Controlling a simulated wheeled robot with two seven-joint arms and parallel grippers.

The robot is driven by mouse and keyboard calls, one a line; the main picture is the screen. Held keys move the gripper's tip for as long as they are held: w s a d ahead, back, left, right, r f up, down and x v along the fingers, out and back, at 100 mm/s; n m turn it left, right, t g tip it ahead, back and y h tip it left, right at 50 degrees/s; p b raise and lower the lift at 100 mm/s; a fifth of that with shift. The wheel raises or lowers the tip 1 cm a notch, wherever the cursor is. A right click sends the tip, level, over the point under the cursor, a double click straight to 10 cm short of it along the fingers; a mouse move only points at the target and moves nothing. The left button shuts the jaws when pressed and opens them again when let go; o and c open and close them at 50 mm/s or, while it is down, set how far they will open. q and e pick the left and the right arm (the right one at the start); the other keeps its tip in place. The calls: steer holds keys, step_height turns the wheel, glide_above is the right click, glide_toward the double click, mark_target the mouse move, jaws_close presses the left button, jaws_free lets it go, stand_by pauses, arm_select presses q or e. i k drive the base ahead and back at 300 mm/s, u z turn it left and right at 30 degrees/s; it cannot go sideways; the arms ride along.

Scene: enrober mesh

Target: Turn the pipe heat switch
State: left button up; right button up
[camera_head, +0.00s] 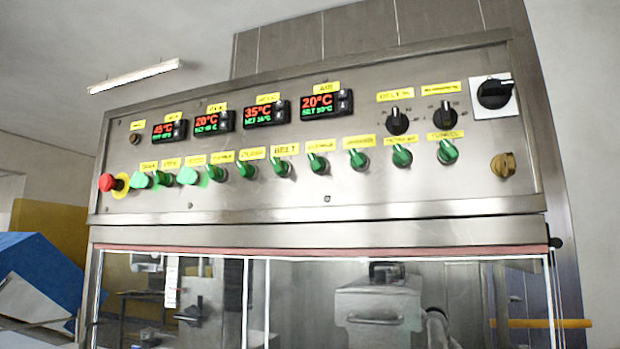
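A steel control panel (250,190) fills the middle of the view. It carries a row of green switches (358,160) under small yellow labels (357,141). Most labels are too blurred to read, so I cannot tell which switch is the pipe heat one. One label in the middle of the row reads BELT (285,150). Several green handles look tilted, with their upper ends toward the left. Two switches near the left end, one (139,180) and another (188,176), look paler and brighter green. Neither of my grippers is in view.
Temperature displays (265,112) sit above the switches. Two black dials (397,121) (441,116) and a black rotary switch (495,93) are at the upper right. A red emergency button (106,182) is at the left end. A glass front (300,300) lies below; a blue box (38,270) stands left.

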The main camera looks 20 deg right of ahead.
mark_target(161, 178)
steer(key=k, duration=0.65)
steer(key=u, duration=0.7)
steer(key=i, duration=1.05)
steer(key=u, duration=0.05)
